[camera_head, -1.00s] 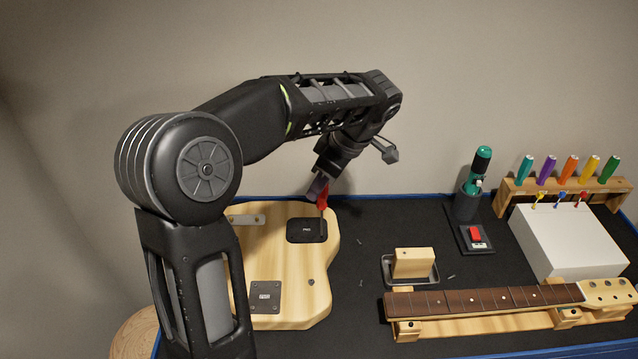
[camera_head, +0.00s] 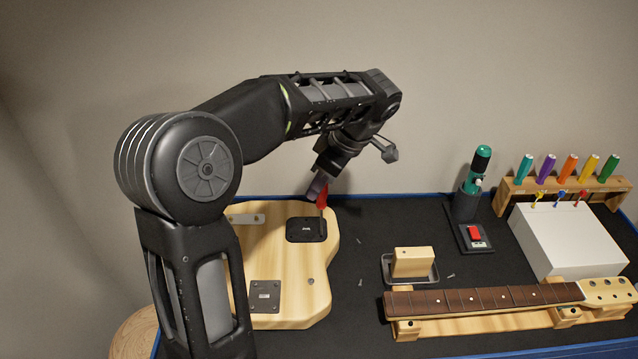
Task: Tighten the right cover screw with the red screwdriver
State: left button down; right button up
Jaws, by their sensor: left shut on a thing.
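My left gripper (camera_head: 319,187) is shut on the red screwdriver (camera_head: 322,199). It holds the screwdriver roughly upright, shaft down, over the right end of the black cover (camera_head: 306,230). The shaft's tip is at or just above the cover's right edge; I cannot tell if it touches the right screw, which is too small to make out. The cover lies on the pale wooden guitar body (camera_head: 292,285). My right gripper is not in view.
A metal plate (camera_head: 264,297) lies on the body's lower part. To the right are a wooden block in a tray (camera_head: 412,263), a guitar neck (camera_head: 490,299), a teal-handled tool in a holder (camera_head: 466,204), a red switch (camera_head: 474,233), a white box (camera_head: 566,242) and a rack of coloured screwdrivers (camera_head: 560,187).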

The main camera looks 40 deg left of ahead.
pick_arm(q)
jog(key=shift+f+b, duration=0.35)
jog(key=shift+b, duration=0.05)
jog(key=m+b, duration=0.1)
jog(key=m+t+b, duration=0.1)
jog(key=shift+f+m, duration=0.25)
jog(key=shift+m, duration=0.15)
jog(key=shift+m+t+b, duration=0.3)
jog(key=shift+m+b, duration=0.15)
jog(key=shift+m, duration=0.15)
jog(key=shift+w+r+m, duration=0.1)
jog(key=shift+r+m, duration=0.05)
jog(key=shift+m, duration=0.35)
jog(key=shift+r+t, duration=0.1)
jog(key=shift+t, duration=0.2)
